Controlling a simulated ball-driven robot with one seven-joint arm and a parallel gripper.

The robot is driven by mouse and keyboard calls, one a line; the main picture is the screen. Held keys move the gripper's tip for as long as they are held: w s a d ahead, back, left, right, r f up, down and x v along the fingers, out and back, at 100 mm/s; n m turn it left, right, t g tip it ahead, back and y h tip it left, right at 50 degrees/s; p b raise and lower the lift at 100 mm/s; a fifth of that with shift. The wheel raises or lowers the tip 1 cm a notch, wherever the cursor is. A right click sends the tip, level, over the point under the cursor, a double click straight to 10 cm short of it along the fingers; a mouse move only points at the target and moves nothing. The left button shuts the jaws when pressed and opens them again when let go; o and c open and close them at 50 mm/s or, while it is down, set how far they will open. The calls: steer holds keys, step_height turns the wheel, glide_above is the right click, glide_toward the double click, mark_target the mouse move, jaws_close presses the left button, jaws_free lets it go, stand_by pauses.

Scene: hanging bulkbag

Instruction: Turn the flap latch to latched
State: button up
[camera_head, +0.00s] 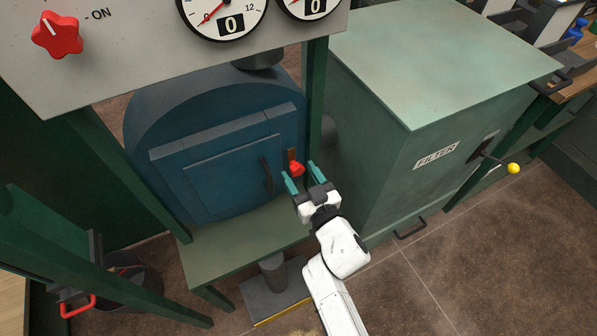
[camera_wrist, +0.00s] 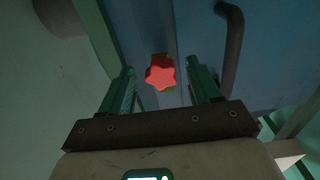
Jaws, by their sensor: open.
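The flap latch is a red star-shaped knob (camera_head: 297,169) on a brown plate at the right edge of the blue flap (camera_head: 232,170). In the wrist view the red knob (camera_wrist: 161,72) sits between the tips of my two fingers, with space on both sides. My gripper (camera_head: 300,176) is open, its green fingers reaching toward the knob; it also shows in the wrist view (camera_wrist: 160,88). I cannot tell how deep the fingertips are relative to the knob. The dark flap handle (camera_head: 266,174) is just left of the knob.
A green frame post (camera_head: 316,95) stands just right of the knob, and the green filter box (camera_head: 400,150) is further right. A gauge panel (camera_head: 150,40) with another red knob (camera_head: 57,35) overhangs above. A green shelf (camera_head: 245,240) lies below the flap.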

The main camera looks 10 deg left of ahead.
steer(key=shift+x, duration=0.8)
steer(key=shift+c, duration=0.2)
steer(key=shift+s, duration=0.1)
steer(key=c, duration=1)
